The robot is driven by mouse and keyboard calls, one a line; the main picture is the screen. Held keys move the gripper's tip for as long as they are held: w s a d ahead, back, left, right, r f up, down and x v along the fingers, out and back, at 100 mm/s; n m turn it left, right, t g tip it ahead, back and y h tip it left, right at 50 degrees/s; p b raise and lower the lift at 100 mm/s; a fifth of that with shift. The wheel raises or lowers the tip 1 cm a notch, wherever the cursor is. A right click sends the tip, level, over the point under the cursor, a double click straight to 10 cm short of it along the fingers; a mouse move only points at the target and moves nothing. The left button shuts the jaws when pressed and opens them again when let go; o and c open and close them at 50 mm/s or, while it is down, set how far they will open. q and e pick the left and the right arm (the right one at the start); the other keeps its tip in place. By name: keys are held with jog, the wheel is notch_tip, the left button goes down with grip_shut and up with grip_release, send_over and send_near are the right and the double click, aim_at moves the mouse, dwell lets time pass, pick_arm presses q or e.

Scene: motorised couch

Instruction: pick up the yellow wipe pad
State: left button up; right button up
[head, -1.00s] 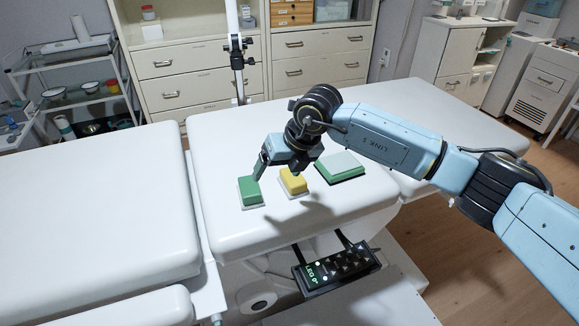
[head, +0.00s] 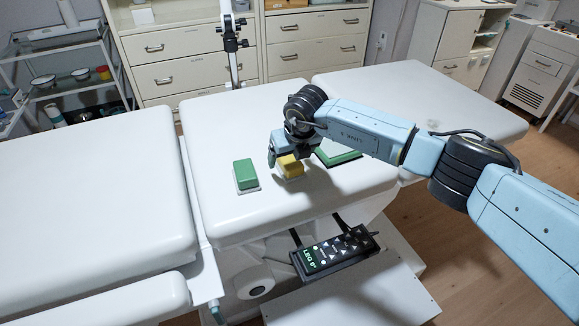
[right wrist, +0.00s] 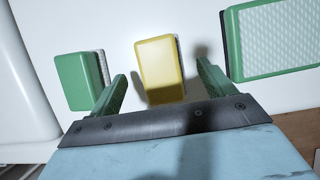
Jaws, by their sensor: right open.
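The yellow wipe pad (head: 290,167) lies on a thin white base on the white couch section, between a green block and a green-framed pad. In the right wrist view the yellow pad (right wrist: 160,64) shows between and just ahead of the two green fingertips, with a white edge on its right. My right gripper (right wrist: 165,82) is open and empty, with one finger on each side of the pad's near end. In the head view my right gripper (head: 281,155) hangs at the pad and partly hides it. I cannot tell whether a finger touches it. My left gripper is not in view.
A green block (head: 245,173) on a white base is left of the yellow pad. A green-framed pad (head: 340,155) is at the right, partly behind my arm. A control panel (head: 332,253) reading "LEG 0°" hangs at the couch's near edge. The front couch surface is clear.

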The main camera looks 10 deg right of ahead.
aim_at(290, 158)
jog(key=shift+x, duration=1.25)
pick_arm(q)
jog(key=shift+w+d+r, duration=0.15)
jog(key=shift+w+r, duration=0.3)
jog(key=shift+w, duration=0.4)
pick_arm(e)
jog(key=shift+c, duration=0.4)
jog(key=c, duration=1)
jog(key=shift+r, duration=0.1)
